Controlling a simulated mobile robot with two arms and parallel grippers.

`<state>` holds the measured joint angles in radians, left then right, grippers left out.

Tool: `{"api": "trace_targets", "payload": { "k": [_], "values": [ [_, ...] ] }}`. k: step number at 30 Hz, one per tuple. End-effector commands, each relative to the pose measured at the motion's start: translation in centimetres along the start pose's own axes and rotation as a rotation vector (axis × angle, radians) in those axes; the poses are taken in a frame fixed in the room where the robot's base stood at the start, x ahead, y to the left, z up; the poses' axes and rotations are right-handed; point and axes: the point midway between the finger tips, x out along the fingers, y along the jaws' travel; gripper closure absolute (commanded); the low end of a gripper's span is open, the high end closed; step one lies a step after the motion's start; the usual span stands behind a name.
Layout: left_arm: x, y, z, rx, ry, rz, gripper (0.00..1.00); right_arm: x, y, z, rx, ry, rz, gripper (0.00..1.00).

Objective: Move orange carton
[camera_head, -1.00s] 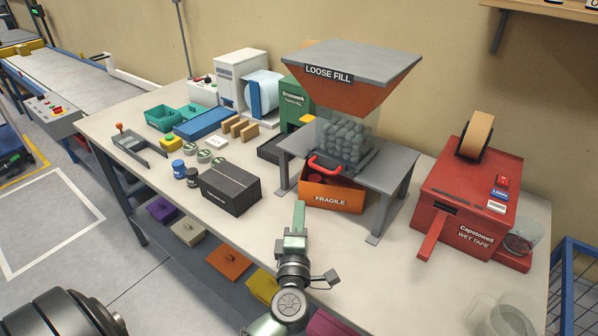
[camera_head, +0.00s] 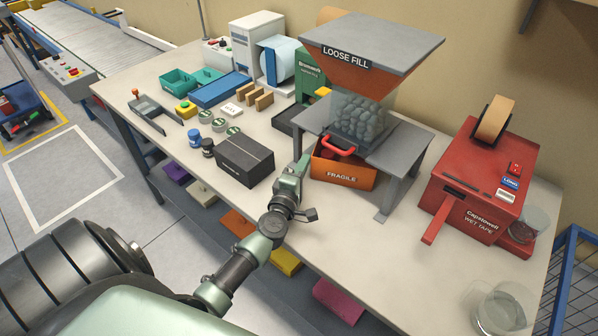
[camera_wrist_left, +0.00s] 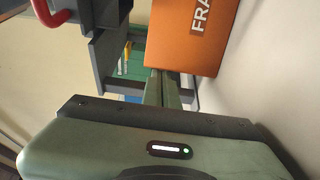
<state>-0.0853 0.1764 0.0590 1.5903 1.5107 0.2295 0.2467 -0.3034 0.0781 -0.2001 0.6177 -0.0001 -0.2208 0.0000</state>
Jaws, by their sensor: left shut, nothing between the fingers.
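The orange carton (camera_head: 346,171), marked FRAGILE, stands on the table under the loose-fill hopper (camera_head: 375,55), between the legs of its grey stand. My left gripper (camera_head: 303,160) is shut and empty, close beside the carton's left end. In the left wrist view, the shut fingers (camera_wrist_left: 162,76) reach to the lower edge of the carton (camera_wrist_left: 193,38); I cannot tell whether they touch it. The hopper's red handle (camera_head: 338,145) hangs over the carton and hides part of its top. My right gripper is not in view.
A black box (camera_head: 245,158) sits left of my gripper. The red wet-tape machine (camera_head: 478,185) stands at the right. The grey stand (camera_head: 398,160) hems in the carton. Bare tabletop (camera_head: 370,235) lies in front of the carton.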

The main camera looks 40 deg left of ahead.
Motion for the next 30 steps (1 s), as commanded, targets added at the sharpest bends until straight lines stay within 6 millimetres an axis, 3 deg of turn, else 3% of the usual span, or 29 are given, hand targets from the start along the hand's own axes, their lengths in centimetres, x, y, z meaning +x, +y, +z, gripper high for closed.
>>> {"api": "trace_targets", "payload": {
  "k": [13, 21, 30],
  "values": [
    [0.7, 0.0, 0.0, 0.000, 0.000, 0.000, 1.00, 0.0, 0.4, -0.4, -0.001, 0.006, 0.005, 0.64],
    [-0.1, 0.1, 2.5, -0.002, -0.001, -0.002, 1.00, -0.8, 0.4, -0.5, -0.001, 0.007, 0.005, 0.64],
    [-0.1, 0.0, 2.4, 0.000, 0.000, 0.000, 1.00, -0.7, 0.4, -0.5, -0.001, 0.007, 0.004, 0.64]
  ]
}}
